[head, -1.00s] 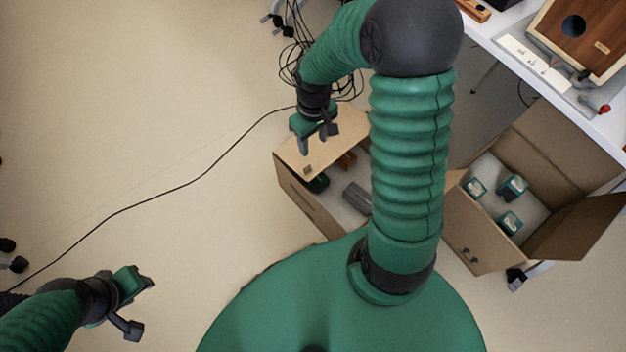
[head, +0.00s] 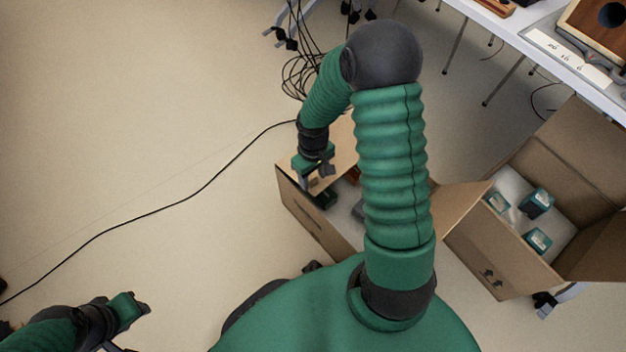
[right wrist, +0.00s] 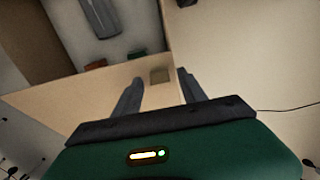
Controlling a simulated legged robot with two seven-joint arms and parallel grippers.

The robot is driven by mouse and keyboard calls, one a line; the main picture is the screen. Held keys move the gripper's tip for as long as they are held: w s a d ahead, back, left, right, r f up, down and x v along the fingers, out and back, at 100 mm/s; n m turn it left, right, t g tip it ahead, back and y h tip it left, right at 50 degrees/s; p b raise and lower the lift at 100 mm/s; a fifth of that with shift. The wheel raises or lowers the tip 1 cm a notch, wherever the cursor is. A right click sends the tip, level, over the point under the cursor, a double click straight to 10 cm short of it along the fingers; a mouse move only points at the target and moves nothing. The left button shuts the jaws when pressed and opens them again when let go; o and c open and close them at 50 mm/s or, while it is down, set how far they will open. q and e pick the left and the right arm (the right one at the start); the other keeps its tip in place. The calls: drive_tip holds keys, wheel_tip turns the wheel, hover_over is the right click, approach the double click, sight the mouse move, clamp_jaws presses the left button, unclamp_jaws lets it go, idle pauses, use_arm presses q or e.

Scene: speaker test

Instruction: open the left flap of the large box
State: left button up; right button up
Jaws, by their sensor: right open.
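An open cardboard box (head: 300,207) stands on the floor, partly hidden behind my right arm. Its tan flap (head: 345,148) spans the far left part of the opening; it also shows in the right wrist view (right wrist: 95,98), with a small brown square near its edge. My right gripper (head: 317,178) is open at the flap's left part. In the right wrist view, its fingers (right wrist: 160,82) are apart on either side of the flap's edge; contact cannot be told. My left gripper (head: 133,325) is at the lower left, open, away from the boxes, partly cut off.
A second open cardboard box (head: 487,262) at the right holds several teal-and-white items. A white table (head: 500,28) stands at the upper right. Black cables (head: 305,75) hang behind my right gripper, and one runs across the floor. The left floor is mostly clear.

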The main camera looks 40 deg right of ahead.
clamp_jaws()
idle(0.3)
idle(1.1)
